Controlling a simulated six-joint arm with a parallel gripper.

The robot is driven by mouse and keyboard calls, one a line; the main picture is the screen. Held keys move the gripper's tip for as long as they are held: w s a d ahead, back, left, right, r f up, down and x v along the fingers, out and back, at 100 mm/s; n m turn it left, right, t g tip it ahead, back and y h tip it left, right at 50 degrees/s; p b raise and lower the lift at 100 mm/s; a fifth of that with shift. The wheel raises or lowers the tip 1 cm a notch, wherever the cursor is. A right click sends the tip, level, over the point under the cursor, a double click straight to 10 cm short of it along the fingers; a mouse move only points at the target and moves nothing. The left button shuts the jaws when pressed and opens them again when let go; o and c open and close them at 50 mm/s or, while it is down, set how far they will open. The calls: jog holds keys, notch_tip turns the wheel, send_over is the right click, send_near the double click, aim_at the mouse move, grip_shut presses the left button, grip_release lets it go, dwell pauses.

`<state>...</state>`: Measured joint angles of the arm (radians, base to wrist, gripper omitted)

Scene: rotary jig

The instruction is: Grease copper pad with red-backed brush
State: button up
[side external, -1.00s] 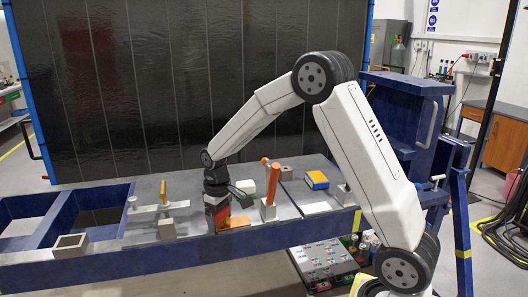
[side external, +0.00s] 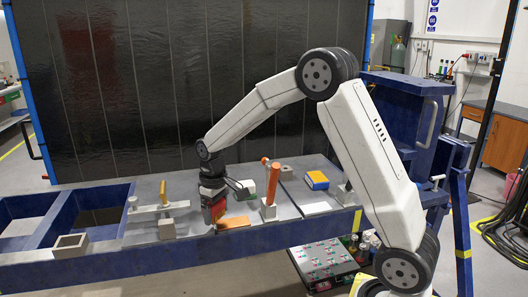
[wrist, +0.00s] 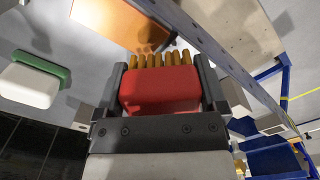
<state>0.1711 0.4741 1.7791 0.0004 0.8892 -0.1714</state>
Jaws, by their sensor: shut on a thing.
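My gripper (wrist: 160,92) is shut on the red-backed brush (wrist: 160,90), with a finger on each side of its red back. Its tan bristles point away from the wrist, towards the copper pad (wrist: 115,24). In the side view the brush (side external: 218,208) is tilted, just left of the copper pad (side external: 235,223) and low over the bench. The pad lies flat near the front edge. A dark patch, shadow or smear, shows on the pad beyond the bristles in the wrist view. I cannot tell whether the bristles touch the pad.
A green-and-white block (side external: 246,187) lies behind the pad. An upright orange-handled piece (side external: 272,182) stands close to its right. A white pad (side external: 315,208) and blue-yellow block (side external: 317,180) lie further right. A yellow-handled clamp (side external: 162,200) and grey block (side external: 167,229) are left.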

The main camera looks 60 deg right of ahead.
aim_at(230, 224)
jog(key=shift+r, duration=1.75)
jog(key=shift+r, duration=1.5)
jog(key=shift+f, duration=0.15)
jog(key=shift+f, duration=3.3)
jog(key=shift+f, duration=1.05)
jog(key=shift+d, duration=0.1)
jog(key=shift+s+d+r, duration=0.1)
jog(key=shift+s+d, duration=0.85)
jog(key=shift+s, duration=0.05)
jog(key=shift+s+d, duration=0.15)
jog(key=shift+s, duration=0.05)
